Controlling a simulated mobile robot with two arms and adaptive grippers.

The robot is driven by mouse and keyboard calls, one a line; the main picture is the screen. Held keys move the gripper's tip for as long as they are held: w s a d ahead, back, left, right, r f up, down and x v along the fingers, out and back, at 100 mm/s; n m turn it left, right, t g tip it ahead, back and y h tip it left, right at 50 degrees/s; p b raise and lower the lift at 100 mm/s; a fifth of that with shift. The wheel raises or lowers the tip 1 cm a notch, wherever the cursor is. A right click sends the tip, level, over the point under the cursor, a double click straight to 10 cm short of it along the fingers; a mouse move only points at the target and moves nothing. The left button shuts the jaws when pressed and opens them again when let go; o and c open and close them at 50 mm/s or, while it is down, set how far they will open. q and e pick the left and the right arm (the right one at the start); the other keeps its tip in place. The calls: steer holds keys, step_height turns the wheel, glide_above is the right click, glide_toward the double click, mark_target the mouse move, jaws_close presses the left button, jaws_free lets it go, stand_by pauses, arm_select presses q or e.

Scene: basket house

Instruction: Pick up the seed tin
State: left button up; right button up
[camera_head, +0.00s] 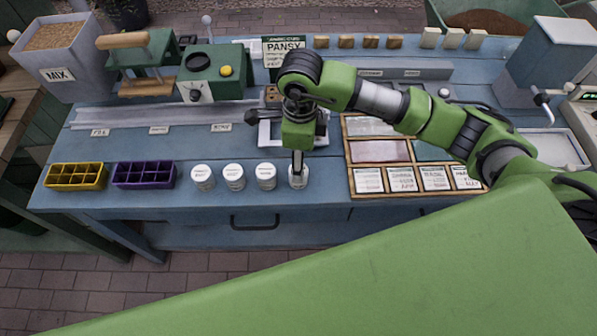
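Several small white lidded tins stand in a row along the front of the blue bench: one at the left (203,178), one beside it (234,178), a third (266,177), and the rightmost tin (298,183). My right gripper (298,168) points down at the rightmost tin, its dark fingers in front of or around the tin's top. The fingers hide part of that tin, and I cannot tell whether they grip it. The tin appears upright on the bench. The labels are too small to read. My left gripper is not in view.
A purple tray (145,176) and a yellow tray (76,178) sit left of the tins. A wooden frame (352,184) with seed packets is at the right. A PANSY card (283,48) and a green machine (213,70) stand behind. Bare bench lies behind the left tins.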

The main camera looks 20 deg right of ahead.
steer(key=shift+f, duration=0.4)
steer(key=f+p, duration=0.1)
steer(key=f, duration=0.1)
steer(key=f+p, duration=0.1)
steer(key=f, duration=0.1)
steer(key=shift+a+f, duration=0.2)
steer(key=shift+f, duration=0.55)
steer(key=c, duration=1.2)
